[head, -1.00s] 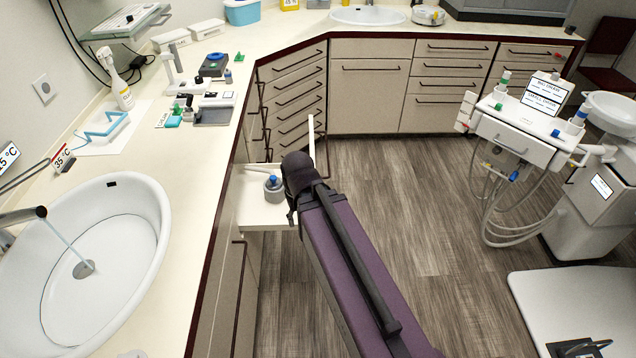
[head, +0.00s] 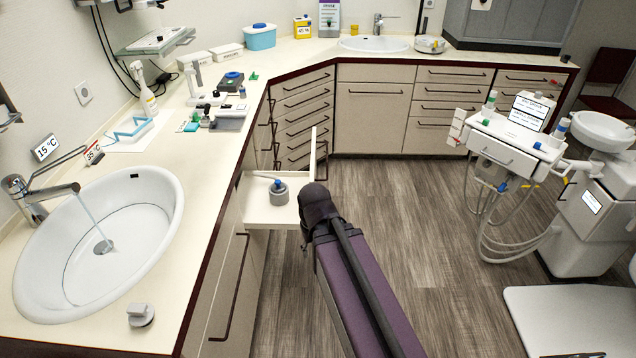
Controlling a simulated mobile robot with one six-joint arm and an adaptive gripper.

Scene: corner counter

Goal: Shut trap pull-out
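The trap pull-out (head: 262,211) stands open from the left counter's cabinet front, out over the floor. It is a pale tray with a tall, narrow front panel (head: 313,150) seen nearly edge-on. A grey jar with a blue top (head: 279,192) stands upright in it. My purple and black arm reaches up from the bottom, and its dark end joint is just right of the tray, hiding part of its front. My gripper is hidden behind or below this joint, so its fingers and any contact with the pull-out do not show.
The white sink (head: 60,250) on the left counter (head: 200,255) has running water. A drawer stack (head: 303,115) stands behind the pull-out. A dental cart (head: 505,150) stands at right. The grey wood floor (head: 410,210) is open between.

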